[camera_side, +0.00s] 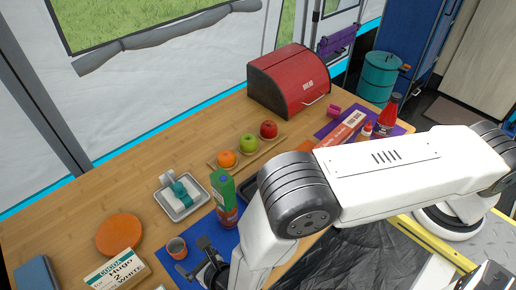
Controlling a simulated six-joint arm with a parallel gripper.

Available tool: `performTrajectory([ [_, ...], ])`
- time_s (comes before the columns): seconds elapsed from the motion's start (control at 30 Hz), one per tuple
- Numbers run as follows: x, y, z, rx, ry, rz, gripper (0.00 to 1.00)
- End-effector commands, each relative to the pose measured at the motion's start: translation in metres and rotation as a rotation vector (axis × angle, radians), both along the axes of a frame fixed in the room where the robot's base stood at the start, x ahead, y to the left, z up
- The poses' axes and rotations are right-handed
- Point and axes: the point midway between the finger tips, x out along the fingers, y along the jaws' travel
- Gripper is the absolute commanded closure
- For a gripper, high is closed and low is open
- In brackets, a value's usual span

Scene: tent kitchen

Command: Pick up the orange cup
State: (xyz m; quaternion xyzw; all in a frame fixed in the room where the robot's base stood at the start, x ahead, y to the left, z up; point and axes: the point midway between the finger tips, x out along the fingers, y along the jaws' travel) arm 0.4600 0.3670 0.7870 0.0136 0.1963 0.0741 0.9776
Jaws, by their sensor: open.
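My gripper (193,268) is open, just to the lower right of the cup in the picture. It looks close to the cup, but I cannot tell whether it touches. The jaws hold nothing that I can see. My white arm hides part of the mat and the table's right side.
A green-capped bottle (225,198) stands near the gripper. A grey tray (190,212), an orange disc (119,233) and a labelled box (115,270) surround the cup. Fruit, a red bread box (288,80) and red bottles are farther back. Bare wood (85,205) lies at left.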

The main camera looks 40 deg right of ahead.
Motion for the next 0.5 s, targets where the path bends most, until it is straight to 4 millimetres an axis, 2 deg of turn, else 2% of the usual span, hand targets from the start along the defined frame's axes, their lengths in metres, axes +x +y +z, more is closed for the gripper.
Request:
performTrajectory([
  [0.27, 0.003, 0.000, -0.003, 0.001, 0.000, -0.001, 0.00],
  [0.5, 0.019, 0.003, -0.010, 0.000, 0.000, -0.002, 0.00],
])
